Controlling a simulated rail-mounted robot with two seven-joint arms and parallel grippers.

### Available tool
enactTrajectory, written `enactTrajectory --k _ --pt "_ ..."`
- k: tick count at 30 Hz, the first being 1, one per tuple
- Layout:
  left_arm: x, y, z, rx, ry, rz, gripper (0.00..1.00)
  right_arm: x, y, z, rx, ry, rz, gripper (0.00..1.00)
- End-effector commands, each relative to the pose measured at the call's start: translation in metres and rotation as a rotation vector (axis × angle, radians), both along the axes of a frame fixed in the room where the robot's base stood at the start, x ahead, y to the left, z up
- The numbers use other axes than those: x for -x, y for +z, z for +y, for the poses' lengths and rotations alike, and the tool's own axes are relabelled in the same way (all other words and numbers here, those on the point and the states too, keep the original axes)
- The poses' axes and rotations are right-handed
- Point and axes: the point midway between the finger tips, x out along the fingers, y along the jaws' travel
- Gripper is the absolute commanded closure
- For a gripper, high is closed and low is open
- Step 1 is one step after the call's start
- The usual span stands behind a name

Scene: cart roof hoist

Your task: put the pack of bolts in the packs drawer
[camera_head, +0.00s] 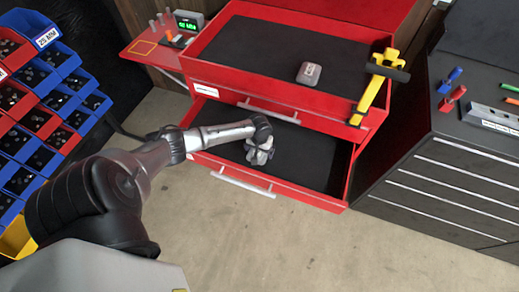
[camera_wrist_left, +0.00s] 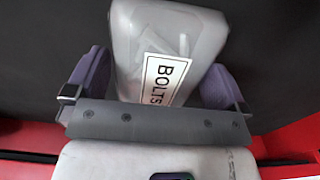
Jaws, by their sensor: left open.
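The pack of bolts (camera_wrist_left: 165,35) is a translucent grey-white bag with a white "BOLTS" label in the left wrist view. It lies on a dark liner between the fingers of my left gripper (camera_wrist_left: 155,82). The jaws are open, with a finger on each side of the pack. In the head view my left gripper (camera_head: 260,152) is down inside the open red lower drawer (camera_head: 310,172), near its front left, and largely hides the pack there. My right gripper is in neither view.
A red side shelf (camera_head: 150,50) is at the left. Blue and red bins (camera_head: 40,110) stand left; a dark cabinet (camera_head: 440,180) stands close right.

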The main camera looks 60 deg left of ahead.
Motion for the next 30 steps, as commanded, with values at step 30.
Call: enactTrajectory --k 30 --pt "0.0 0.122 0.0 0.001 0.0 0.001 0.0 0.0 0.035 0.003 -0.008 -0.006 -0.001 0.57"
